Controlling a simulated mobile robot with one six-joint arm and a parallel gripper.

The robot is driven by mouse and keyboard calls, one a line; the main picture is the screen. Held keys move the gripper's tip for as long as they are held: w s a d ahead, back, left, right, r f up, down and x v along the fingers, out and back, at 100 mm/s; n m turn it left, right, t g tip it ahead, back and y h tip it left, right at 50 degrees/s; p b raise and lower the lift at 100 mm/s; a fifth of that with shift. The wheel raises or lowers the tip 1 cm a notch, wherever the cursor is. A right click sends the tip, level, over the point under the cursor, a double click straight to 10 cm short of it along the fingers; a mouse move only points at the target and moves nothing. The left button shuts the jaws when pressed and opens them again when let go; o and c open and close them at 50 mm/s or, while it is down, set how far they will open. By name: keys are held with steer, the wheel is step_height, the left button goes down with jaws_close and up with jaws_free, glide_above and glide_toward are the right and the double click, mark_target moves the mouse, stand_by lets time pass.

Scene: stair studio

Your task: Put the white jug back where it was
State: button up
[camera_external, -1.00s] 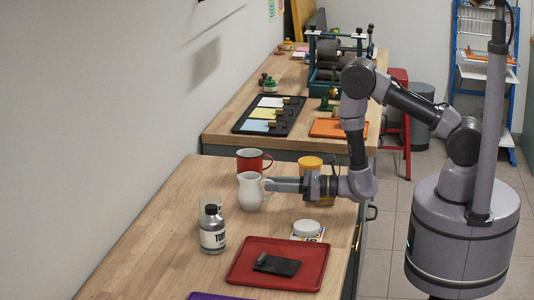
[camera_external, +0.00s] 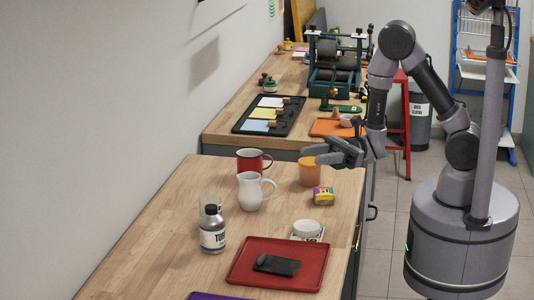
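The white jug (camera_external: 249,191) stands upright on the wooden table, its handle facing right. It is just in front of the red mug (camera_external: 252,160). My gripper (camera_external: 311,155) is up and to the right of the jug, apart from it, above the orange cup (camera_external: 310,172). Its fingers look spread with nothing between them. The gripper covers part of the orange cup's top.
A bottle (camera_external: 212,230) stands left of a red tray (camera_external: 240,272) holding a dark object. A small white bowl (camera_external: 306,228) and a small colourful box (camera_external: 324,196) are on the right side. Bare wood lies left of the jug.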

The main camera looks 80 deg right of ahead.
steer(key=s+a+r+n+g+h, duration=0.1)
steer(key=s+a+n+g+h, duration=0.1)
steer(key=s+n+g, duration=0.6)
steer(key=s+a+r+n+g+h, duration=0.15)
steer(key=s+n+g, duration=0.35)
steer(key=s, duration=0.6)
steer(key=s+d+f+n+t+h, duration=0.2)
steer(key=d+f+n+h, duration=0.1)
steer(key=d+h, duration=0.2)
steer(key=w+d+r+n+t+h, duration=0.2)
steer(key=w+d+r+t+h, duration=0.1)
steer(key=d, duration=0.8)
steer(key=w+t+h, duration=0.1)
steer(key=t+h, duration=0.1)
steer(key=h, duration=0.1)
steer(key=shift+d+t, duration=0.25)
steer(key=shift+t, duration=0.15)
steer(key=shift+s+h, duration=0.1)
steer(key=shift+h, duration=0.15)
